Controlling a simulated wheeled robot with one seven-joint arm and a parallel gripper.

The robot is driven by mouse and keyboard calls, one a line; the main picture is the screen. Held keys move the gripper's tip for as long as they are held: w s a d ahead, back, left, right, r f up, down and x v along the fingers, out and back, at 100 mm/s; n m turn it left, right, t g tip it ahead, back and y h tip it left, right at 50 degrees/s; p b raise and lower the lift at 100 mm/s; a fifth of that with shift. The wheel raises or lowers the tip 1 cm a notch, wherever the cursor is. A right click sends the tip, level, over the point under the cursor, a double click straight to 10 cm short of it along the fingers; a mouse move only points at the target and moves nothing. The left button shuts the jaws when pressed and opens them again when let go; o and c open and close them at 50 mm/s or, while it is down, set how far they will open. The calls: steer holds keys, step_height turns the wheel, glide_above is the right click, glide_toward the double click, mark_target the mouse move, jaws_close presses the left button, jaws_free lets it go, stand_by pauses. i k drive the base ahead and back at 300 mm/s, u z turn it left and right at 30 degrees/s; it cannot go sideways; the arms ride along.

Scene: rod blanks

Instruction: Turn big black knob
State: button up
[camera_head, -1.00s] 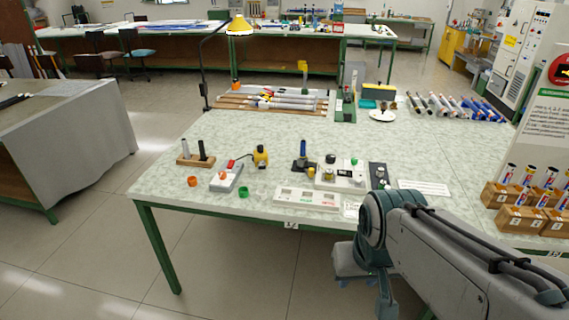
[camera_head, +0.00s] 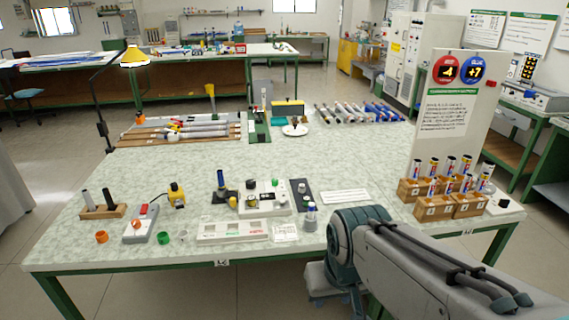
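A white device (camera_head: 275,208) stands near the front middle of the table, with small dark, yellow and green parts on top. A small dark round part (camera_head: 251,184) on it could be the big black knob, but it is too small to be sure. A dark plate (camera_head: 301,196) with small round parts lies just right of the device. My arm reaches in from the lower right. My gripper (camera_head: 328,284) points down past the table's front edge, apart from the device. Its fingers are not clear, so its opening cannot be told.
Wooden blocks (camera_head: 438,209) with several tubes stand at the right, before a sign panel (camera_head: 447,110). A grey box with a red button (camera_head: 141,224) and a white tray (camera_head: 233,231) lie in front. The table's middle (camera_head: 200,163) is clear.

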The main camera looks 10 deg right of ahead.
mark_target(250, 184)
steer(key=z, duration=0.2)
steer(key=i, duration=1.45)
steer(key=u, duration=0.75)
